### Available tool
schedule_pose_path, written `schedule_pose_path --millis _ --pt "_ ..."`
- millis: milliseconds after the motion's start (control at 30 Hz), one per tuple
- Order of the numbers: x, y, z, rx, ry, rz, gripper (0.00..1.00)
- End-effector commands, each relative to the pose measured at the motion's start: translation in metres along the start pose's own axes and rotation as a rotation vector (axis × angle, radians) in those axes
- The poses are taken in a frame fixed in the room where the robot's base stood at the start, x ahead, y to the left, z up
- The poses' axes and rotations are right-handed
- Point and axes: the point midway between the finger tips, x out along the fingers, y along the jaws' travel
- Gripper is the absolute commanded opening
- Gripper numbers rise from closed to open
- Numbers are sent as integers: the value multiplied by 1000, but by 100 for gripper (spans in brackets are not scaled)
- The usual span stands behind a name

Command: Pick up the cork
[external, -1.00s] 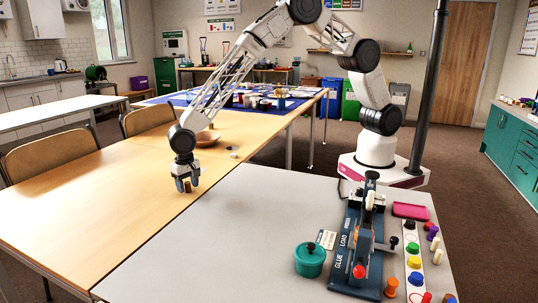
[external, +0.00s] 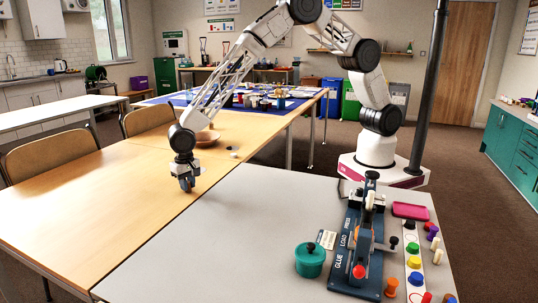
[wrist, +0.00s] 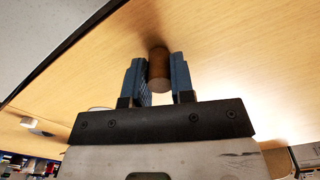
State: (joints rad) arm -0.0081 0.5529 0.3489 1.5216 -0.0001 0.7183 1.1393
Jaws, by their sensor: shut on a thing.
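The cork (wrist: 159,68) is a small brown cylinder. In the wrist view it sits between the two blue fingers of my gripper (wrist: 157,80), with its far end showing past the fingertips. In the external view my gripper (external: 187,183) points down, low over the wooden table (external: 110,205) near its right edge, and its fingers hide most of the cork. My gripper is shut on the cork. I cannot tell whether the cork touches the tabletop.
A brown bowl (external: 206,139) and small pale pieces (external: 234,154) lie behind my gripper. The grey table (external: 240,225) on the right bears a blue press (external: 350,245), a green pot (external: 310,260) and several coloured pegs. The wooden table's front left is clear.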

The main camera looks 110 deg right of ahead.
Motion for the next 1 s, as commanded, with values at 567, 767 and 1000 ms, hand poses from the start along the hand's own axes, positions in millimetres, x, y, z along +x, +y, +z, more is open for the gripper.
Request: schedule_pose_path --millis 567,767,1000 --pt "-36 24 11 0 -1 1 1" --pt "-39 52 24 0 0 0 1" --pt "-43 88 40 0 0 0 1"
